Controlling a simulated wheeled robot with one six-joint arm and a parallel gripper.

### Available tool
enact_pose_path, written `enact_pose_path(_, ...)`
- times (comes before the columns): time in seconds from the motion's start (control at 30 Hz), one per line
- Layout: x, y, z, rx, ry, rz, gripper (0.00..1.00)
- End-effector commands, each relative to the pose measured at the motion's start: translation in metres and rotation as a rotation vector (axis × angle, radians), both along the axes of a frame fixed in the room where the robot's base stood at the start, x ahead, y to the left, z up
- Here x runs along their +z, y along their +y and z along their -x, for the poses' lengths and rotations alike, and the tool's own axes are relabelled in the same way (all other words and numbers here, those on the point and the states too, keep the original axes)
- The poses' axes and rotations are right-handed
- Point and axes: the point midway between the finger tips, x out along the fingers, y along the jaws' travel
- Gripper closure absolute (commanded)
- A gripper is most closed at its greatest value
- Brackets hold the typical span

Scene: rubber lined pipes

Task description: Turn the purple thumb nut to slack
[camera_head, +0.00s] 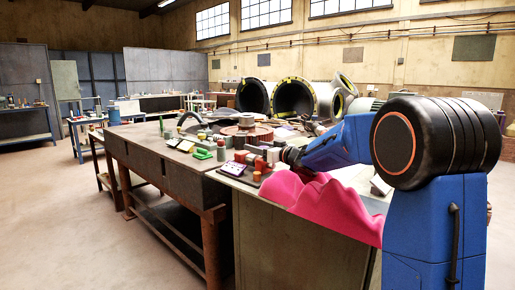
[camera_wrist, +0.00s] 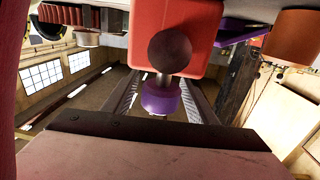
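The purple thumb nut (camera_wrist: 160,97) shows in the middle of the wrist view, below a dark round knob (camera_wrist: 170,50) on a red block (camera_wrist: 203,40). My gripper (camera_wrist: 158,90) has its two fingers spread, one on each side of the nut. A gap seems to show between each finger and the nut; contact is not clear. In the head view my gripper (camera_head: 290,155) is at the bench edge, beside the red block (camera_head: 262,156). The nut cannot be made out there.
An orange-brown cylinder (camera_wrist: 292,38) stands to the right in the wrist view, near another purple part (camera_wrist: 235,32). A pink cloth (camera_head: 325,205) drapes over the bench front below my arm. Large lined pipes (camera_head: 293,97) lie behind. Bench clutter is close around.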

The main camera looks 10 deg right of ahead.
Motion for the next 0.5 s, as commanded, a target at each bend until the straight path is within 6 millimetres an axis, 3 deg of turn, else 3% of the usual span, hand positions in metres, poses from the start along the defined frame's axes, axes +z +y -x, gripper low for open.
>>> enact_pose_path(0.03,0.0000,-0.0001,0.0000,0.000,0.000,0.000,0.59)
enact_pose_path(0.17,0.0001,-0.0002,0.0001,0.000,0.000,0.000,0.89)
enact_pose_path(0.5,0.0002,-0.0002,0.0006,0.035,-0.001,0.001,0.88)
